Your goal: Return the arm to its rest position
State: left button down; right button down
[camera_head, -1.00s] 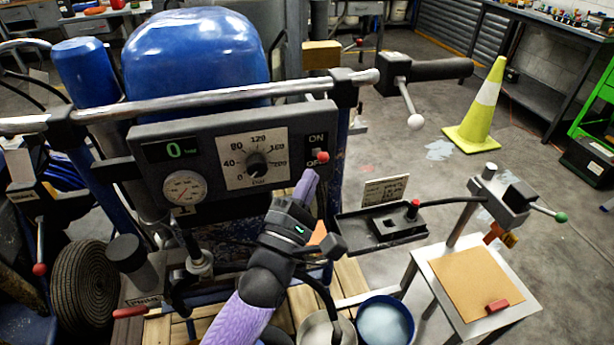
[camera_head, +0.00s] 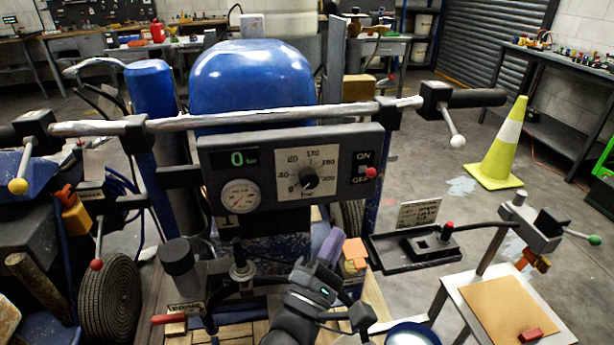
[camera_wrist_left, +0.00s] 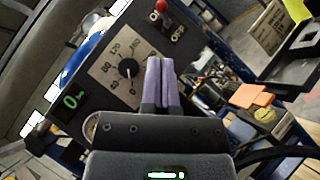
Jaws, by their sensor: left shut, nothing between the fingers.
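My left gripper (camera_head: 330,247) is in the lower middle of the head view, in front of and below the control panel (camera_head: 262,150). Its purple fingers are shut with nothing between them, and they also show in the left wrist view (camera_wrist_left: 161,80). The panel carries a dial (camera_head: 308,181), a gauge (camera_head: 239,197), a green display reading 0 (camera_head: 237,160) and an ON/OFF switch with a red knob (camera_head: 370,172). The fingers look apart from the panel. My right gripper is not in view.
A handlebar (camera_head: 250,117) crosses above the panel, with a blue tank (camera_head: 252,80) behind. A black tray (camera_head: 400,252) and a small stand (camera_head: 470,300) with a red block (camera_head: 531,335) are at right. A yellow cone (camera_head: 503,150) stands on the open floor.

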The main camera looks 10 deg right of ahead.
pick_arm(q)
jog(key=s+a+f+m+g+y, duration=0.7)
jog(key=a+f+m+y, duration=0.15)
jog(key=a+f, duration=0.35)
jog(key=s+a+f+m+g+y, duration=0.2)
jog(key=s+a+m+g, duration=0.2)
jog(key=s+a, duration=0.3)
jog(key=s+a+f+m+g+y, duration=0.25)
jog(key=s+a+m+g, duration=0.2)
jog(key=s, duration=0.45)
notch_tip(320, 180, down, 12)
jog(key=s+m, duration=0.1)
jog(key=s, duration=0.1)
jog(key=s+a+f+g+y, duration=0.1)
jog(key=s+a+f, duration=0.4)
jog(key=s+f, duration=1)
jog(key=shift+s+f+g, duration=0.35)
jog(key=shift+s+g, duration=0.25)
jog(key=shift+g, duration=0.15)
